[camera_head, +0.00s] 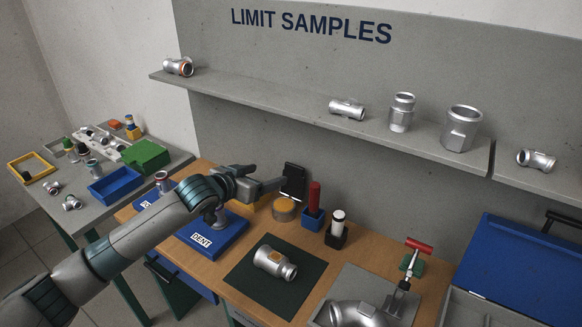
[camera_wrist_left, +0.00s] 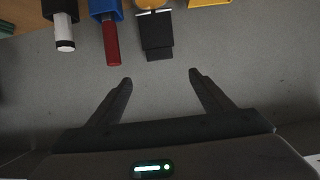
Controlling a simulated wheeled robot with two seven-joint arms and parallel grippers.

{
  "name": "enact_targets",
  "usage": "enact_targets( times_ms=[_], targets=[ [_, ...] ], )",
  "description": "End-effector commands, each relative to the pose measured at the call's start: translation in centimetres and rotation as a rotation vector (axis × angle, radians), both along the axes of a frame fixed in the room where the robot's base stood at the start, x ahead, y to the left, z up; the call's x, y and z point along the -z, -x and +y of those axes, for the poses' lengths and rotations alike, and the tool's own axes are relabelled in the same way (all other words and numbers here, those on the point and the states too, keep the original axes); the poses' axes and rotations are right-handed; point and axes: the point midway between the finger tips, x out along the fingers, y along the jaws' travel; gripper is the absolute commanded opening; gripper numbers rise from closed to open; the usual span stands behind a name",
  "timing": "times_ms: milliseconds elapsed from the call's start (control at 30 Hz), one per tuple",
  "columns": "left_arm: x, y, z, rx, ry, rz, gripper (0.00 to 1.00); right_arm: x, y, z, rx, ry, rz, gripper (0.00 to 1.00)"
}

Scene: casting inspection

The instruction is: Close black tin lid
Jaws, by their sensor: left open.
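The black tin lid (camera_head: 294,181) stands raised behind a round yellow-orange tin (camera_head: 285,208) at the back of the wooden table. In the left wrist view the black lid (camera_wrist_left: 157,36) juts from the tin (camera_wrist_left: 151,4), whose edge only partly shows. My left gripper (camera_head: 266,178) is open and empty, just left of the raised lid in the head view. In the left wrist view its two fingertips (camera_wrist_left: 160,76) are spread apart, with the lid beyond the gap between them and no contact visible. My right gripper is out of view.
A red-handled tool in a blue block (camera_head: 312,217) and a white-and-black one in a black holder (camera_head: 335,236) stand right of the tin. A silver casting (camera_head: 275,262) lies on a dark green mat (camera_head: 248,283). A blue DENT tray (camera_head: 228,235) is below my arm.

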Motion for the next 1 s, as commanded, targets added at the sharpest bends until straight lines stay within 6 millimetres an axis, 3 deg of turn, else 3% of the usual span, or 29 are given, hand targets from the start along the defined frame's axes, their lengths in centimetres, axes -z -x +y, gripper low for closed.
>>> enact_targets(
  times_ms=[1000],
  targets=[
    [4.7, -9.5, -6.9, 0.000, -0.003, -0.002, 0.73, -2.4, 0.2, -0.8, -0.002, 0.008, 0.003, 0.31]
  ],
)
